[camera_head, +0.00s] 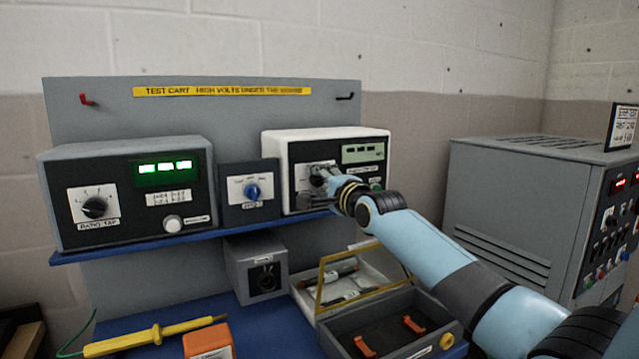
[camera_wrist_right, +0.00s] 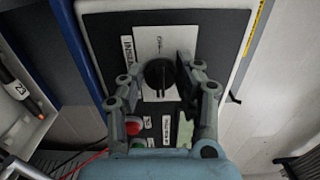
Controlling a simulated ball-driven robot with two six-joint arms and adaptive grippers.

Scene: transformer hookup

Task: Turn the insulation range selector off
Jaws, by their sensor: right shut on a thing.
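The insulation tester is a white-cased box (camera_head: 277,150) with a dark front panel and a small display (camera_head: 362,152), at the right of the blue shelf. Its range selector is a black round knob (camera_wrist_right: 158,73) on a white dial plate in the right wrist view. My right gripper (camera_head: 318,183) is at the dial from the front. In the right wrist view its two fingers (camera_wrist_right: 161,80) stand on either side of the knob, shut on it. In the head view the gripper covers most of the knob and dial. The knob's exact setting is hard to read. My left gripper is out of view.
A grey ratio box (camera_head: 125,165) with green digits and a small box with a blue knob (camera_head: 252,191) stand left on the shelf. Below are an open case (camera_head: 385,325), a yellow probe (camera_head: 150,338) and an orange block (camera_head: 207,340). A grey cabinet (camera_head: 520,200) stands right.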

